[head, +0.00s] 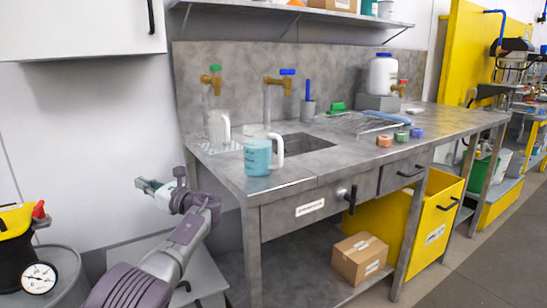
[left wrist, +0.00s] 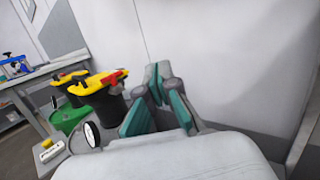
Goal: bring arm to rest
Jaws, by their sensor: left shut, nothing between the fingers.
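My left arm (head: 170,258) reaches up from the bottom of the head view. My left gripper (head: 146,185) is at its end, in the air in front of the white wall and left of the steel bench. The gripper is shut and empty; its teal-padded fingers also show in the left wrist view (left wrist: 155,84). Nothing touches it that I can see. My right arm and gripper are not in view.
A drum agitator (head: 17,232) with a gauge (head: 39,277) stands on a grey drum (head: 68,272) at lower left. The steel bench (head: 310,178) holds a blue-filled jug (head: 257,158) near its left edge. A cardboard box (head: 360,258) sits on the lower shelf.

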